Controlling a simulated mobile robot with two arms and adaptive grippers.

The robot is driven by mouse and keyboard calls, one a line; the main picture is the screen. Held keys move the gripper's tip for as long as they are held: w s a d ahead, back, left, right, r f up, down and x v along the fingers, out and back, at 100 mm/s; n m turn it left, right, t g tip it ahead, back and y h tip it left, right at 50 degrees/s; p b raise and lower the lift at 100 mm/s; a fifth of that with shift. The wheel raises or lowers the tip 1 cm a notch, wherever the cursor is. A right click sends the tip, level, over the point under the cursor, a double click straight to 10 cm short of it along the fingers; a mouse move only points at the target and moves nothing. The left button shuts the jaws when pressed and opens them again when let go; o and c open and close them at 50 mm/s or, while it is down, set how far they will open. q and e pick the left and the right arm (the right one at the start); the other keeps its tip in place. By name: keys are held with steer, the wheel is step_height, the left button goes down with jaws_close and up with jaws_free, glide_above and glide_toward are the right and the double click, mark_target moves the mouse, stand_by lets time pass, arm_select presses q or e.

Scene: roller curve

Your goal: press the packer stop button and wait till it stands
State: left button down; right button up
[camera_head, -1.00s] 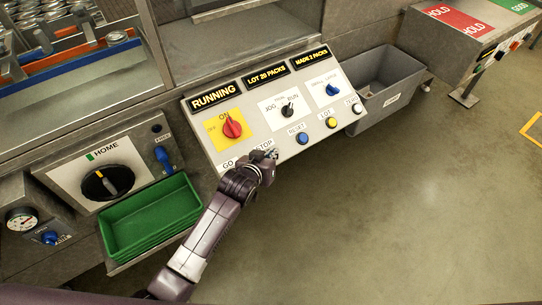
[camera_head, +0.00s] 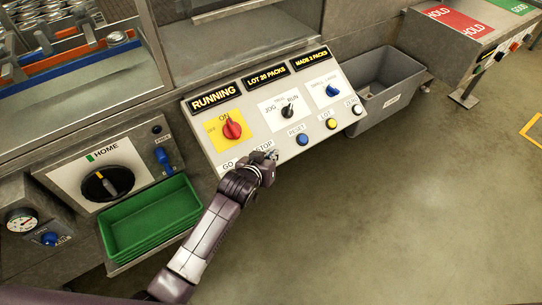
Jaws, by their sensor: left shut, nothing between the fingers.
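The packer's sloped control panel (camera_head: 264,128) is in the middle of the head view. Its left display (camera_head: 214,98) reads RUNNING; the others read LOT 20 PACKS and MADE 3 PACKS. The STOP label (camera_head: 265,145) shows at the panel's lower edge. My left gripper (camera_head: 270,156) is shut and empty, its tips at the panel just below that label. The gripper hides the stop button, so I cannot tell whether it is pressed in. The GO label (camera_head: 228,166) is partly beside my wrist. My right gripper is not in view.
Close by on the panel are a red ON/OFF switch (camera_head: 232,130), a blue RESET button (camera_head: 302,140) and a yellow LOT button (camera_head: 331,123). Green trays (camera_head: 150,221) lie left of my arm. A grey bin (camera_head: 385,88) stands right of the panel.

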arm_select(q)
steer(key=shift+f, duration=0.1)
steer(key=shift+w+a+f, duration=0.15)
steer(key=shift+w+f, duration=0.05)
steer(key=shift+f, duration=0.1)
steer(key=shift+w+a+f+b, duration=0.15)
steer(key=shift+f+b, duration=0.2)
steer(key=shift+f, duration=0.05)
stand_by(0.9)
steer(key=shift+r, duration=0.1)
steer(key=shift+s+d+r+p, duration=0.2)
steer(key=shift+r+p, duration=0.15)
steer(key=shift+p, duration=0.2)
steer(key=shift+s+d+r+p, duration=0.1)
steer(key=shift+s+r+p, duration=0.15)
steer(key=shift+p, duration=0.25)
steer(key=shift+w+r, duration=0.1)
steer(key=shift+r, duration=0.05)
steer(key=r+p, duration=0.1)
steer(key=s+d+r+p, duration=0.1)
steer(key=p, duration=0.1)
steer(key=s+r+p, duration=0.1)
steer(key=r+p, duration=0.1)
steer(key=shift+d+r, duration=0.1)
steer(key=shift+d, duration=0.1)
stand_by(0.5)
